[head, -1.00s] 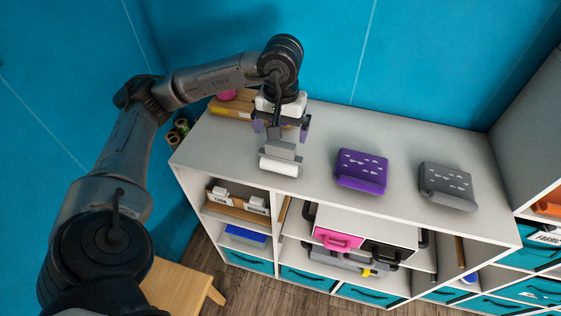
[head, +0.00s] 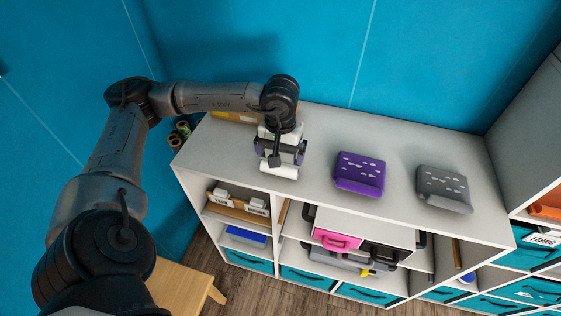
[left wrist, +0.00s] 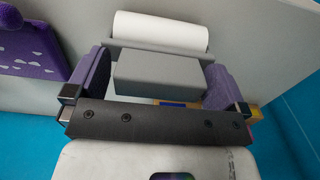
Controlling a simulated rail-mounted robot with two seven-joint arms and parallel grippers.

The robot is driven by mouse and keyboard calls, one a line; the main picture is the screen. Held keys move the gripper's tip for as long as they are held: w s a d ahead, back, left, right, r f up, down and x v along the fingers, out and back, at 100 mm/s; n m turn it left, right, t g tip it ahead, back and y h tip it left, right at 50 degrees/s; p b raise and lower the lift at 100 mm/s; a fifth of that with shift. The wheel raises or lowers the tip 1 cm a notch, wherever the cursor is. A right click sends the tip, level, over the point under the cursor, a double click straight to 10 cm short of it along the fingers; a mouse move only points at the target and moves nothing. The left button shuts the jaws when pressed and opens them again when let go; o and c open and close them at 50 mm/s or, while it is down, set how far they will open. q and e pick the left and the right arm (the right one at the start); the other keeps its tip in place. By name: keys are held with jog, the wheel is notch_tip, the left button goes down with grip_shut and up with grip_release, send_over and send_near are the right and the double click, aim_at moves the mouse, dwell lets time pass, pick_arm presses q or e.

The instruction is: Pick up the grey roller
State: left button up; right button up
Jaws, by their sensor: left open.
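The grey roller, a grey block handle with a white roll (head: 279,170) at its front, stands on the grey-white shelf top near the front edge. In the left wrist view its grey handle (left wrist: 158,82) lies between the two purple fingers of my left gripper (left wrist: 155,78), with the white roll (left wrist: 158,31) beyond. In the head view my left gripper (head: 281,153) is low over the roller and hides most of its handle. The gripper is open; small gaps seem to show beside the handle. My right gripper is not in view.
A purple holder (head: 359,173) and a dark grey holder (head: 444,187) sit to the right on the shelf top. A yellow item (head: 235,117) lies behind my gripper. Blue walls rise behind and left. Bare top lies between the holders.

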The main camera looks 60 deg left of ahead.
pick_arm(q)
jog(key=shift+c, duration=0.5)
jog(key=c, duration=0.7)
jog(key=shift+c, duration=0.3)
jog(key=shift+r, duration=0.15)
notch_tip(320, 180, up, 4)
jog(key=shift+d+b, duration=0.1)
jog(key=shift+b, duration=0.65)
jog(key=w+d+r+p, duration=0.1)
jog(key=w+d+r, duration=0.2)
jog(key=d+r, duration=0.3)
jog(key=d, duration=0.5)
jog(key=shift+r+p, duration=0.35)
jog(key=shift+r, duration=0.05)
jog(key=shift+w, duration=0.1)
